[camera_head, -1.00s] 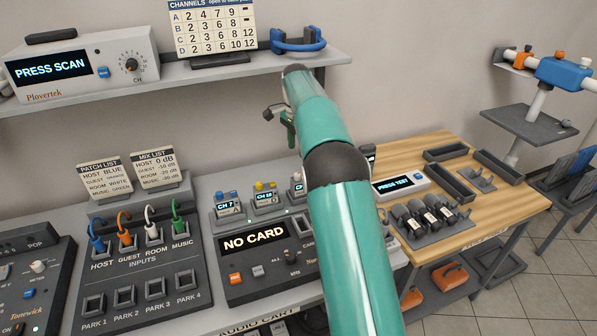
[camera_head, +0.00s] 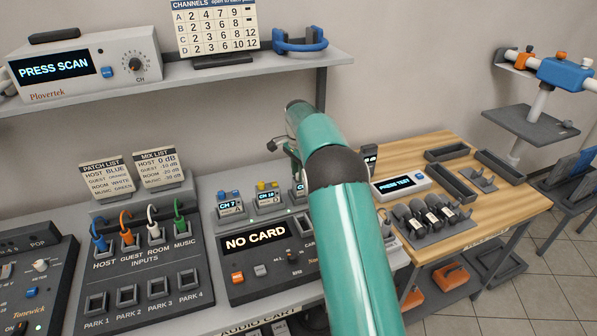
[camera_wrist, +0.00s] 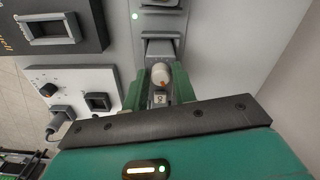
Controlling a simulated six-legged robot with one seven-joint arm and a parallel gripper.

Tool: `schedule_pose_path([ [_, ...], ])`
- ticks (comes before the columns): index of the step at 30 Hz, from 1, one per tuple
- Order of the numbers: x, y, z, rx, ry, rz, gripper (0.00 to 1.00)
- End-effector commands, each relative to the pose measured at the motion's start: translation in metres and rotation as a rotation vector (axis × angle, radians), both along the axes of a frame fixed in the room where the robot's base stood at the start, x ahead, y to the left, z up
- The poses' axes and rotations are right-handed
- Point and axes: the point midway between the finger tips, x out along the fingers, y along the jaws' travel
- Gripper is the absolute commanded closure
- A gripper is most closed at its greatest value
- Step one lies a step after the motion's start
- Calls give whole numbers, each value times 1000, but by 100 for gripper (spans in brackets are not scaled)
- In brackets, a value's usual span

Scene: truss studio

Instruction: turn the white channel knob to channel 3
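The white knob (camera_wrist: 161,73) shows in the wrist view on a grey unit, with a small pale marking just below it. The two green fingers of my gripper (camera_wrist: 159,90) stand on either side of it, apart. Whether either finger touches the knob cannot be told. In the head view my gripper (camera_head: 287,150) is above the right end of a row of small channel packs. The third pack (camera_head: 299,189) there is mostly hidden by my arm, and its channel number is not readable.
Packs reading CH 7 (camera_head: 229,202) and CH 10 (camera_head: 266,197) stand left of my arm. Below them a console (camera_head: 257,268) reads NO CARD. The patch box (camera_head: 140,270) is further left. A wooden bench (camera_head: 440,150) lies to the right. A shelf (camera_head: 210,75) hangs above.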

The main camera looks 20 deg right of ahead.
Motion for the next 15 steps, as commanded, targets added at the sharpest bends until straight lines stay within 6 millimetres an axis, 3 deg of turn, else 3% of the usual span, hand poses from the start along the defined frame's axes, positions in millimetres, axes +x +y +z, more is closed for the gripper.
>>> schedule_pose_path([
  [1, 0, 0, 0, 0, 0, 0, 83],
  [4, 0, 0, 0, 0, 0, 0, 100],
  [15, 0, 0, 1, 0, -1, 43, 100],
])
